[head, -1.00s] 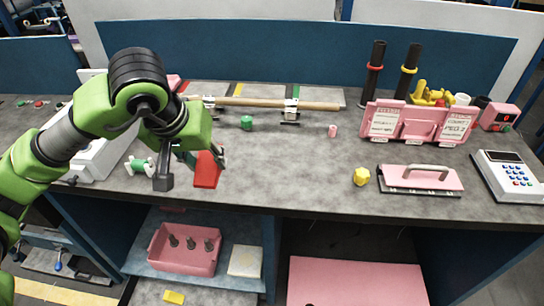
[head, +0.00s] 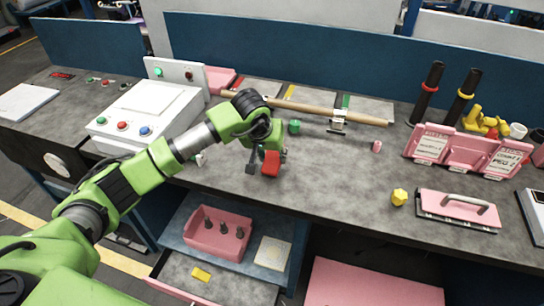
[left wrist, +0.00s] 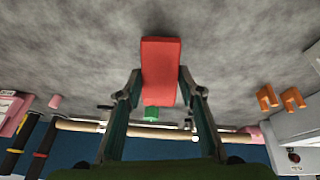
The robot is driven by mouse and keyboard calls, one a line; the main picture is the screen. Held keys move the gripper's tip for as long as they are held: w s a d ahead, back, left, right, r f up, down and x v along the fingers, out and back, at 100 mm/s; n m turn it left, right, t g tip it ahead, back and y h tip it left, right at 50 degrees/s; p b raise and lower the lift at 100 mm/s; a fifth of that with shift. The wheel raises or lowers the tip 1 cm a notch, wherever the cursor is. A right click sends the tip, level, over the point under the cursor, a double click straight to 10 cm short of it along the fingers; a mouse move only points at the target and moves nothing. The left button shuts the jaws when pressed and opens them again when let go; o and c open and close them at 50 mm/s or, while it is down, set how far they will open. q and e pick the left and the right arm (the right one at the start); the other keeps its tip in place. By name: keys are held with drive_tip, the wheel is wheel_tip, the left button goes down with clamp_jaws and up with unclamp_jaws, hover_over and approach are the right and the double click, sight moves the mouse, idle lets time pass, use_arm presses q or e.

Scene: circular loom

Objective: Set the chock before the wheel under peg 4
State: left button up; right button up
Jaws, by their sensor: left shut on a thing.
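My left gripper (head: 264,160) is shut on a red block (head: 271,164), which I take for the chock. In the left wrist view the red block (left wrist: 160,62) sits between the two fingers (left wrist: 157,88), over the grey bench top. Whether its underside touches the bench cannot be told. A small green piece (head: 294,126) stands behind it, and also shows just beyond the block in the left wrist view (left wrist: 152,113). A wooden rod (head: 300,107) lies across metal supports (head: 338,120) behind that. I cannot make out which part is peg 4 or its wheel. My right gripper is not in view.
A white control box (head: 150,115) stands left. A pink piece (head: 376,146), a yellow piece (head: 399,197) and a pink handled plate (head: 458,208) lie right. Black tubes (head: 427,92) and a pink labelled rack (head: 465,150) stand behind them.

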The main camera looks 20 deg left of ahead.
use_arm(q)
drive_tip(key=shift+f, duration=1.05)
drive_tip(key=o, duration=1.2)
drive_tip(key=shift+o, duration=0.2)
